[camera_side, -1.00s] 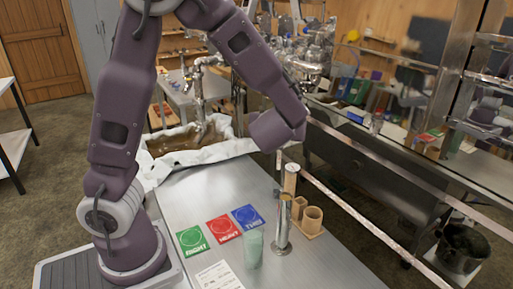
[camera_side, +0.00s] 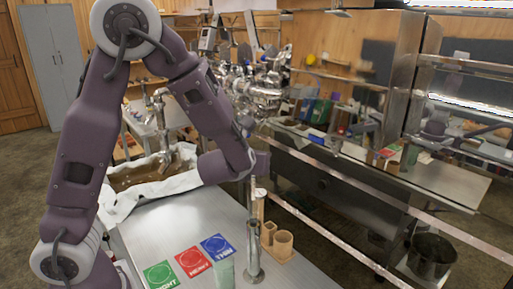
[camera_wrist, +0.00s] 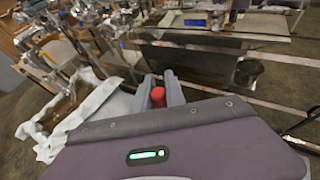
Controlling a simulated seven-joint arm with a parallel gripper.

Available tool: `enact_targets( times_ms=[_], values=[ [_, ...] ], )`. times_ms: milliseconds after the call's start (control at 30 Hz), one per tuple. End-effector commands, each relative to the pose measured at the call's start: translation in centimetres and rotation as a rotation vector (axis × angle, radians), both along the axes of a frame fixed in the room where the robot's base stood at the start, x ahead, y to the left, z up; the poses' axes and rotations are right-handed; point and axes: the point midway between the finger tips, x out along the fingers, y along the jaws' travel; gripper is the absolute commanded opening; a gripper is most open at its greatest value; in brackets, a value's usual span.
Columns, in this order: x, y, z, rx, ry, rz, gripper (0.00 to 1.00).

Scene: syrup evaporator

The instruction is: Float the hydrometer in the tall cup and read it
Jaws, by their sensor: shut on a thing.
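My gripper (camera_wrist: 158,92) is shut on a red-topped thing (camera_wrist: 158,97), which looks like the hydrometer's upper end. In the side view my gripper (camera_side: 258,164) is above the tall metal cup (camera_side: 254,256), which stands upright on its round foot on the steel table. A thin upright shape (camera_side: 252,195) shows between gripper and cup, likely the hydrometer. I cannot tell whether its lower end is inside the cup. The cup's inside and any liquid level are hidden. No scale is readable.
A wooden stand (camera_side: 283,246) with round holders is right of the cup. Green (camera_side: 159,276), red (camera_side: 193,261) and blue (camera_side: 217,246) cards and a pale green vessel (camera_side: 225,273) are left of it. A cloth-lined trough (camera_side: 132,180) lies behind.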

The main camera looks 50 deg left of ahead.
Motion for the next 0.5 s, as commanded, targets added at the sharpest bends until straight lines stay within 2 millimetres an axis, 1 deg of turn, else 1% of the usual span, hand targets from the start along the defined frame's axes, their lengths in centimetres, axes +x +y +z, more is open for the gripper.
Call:
enact_targets(
  times_ms=[33, 500],
  values=[
    [0.0, 0.0, -0.5, 0.001, 0.004, 0.001, 0.00],
    [-0.1, 0.0, -4.8, 0.000, 0.004, -0.001, 0.00]
  ],
)
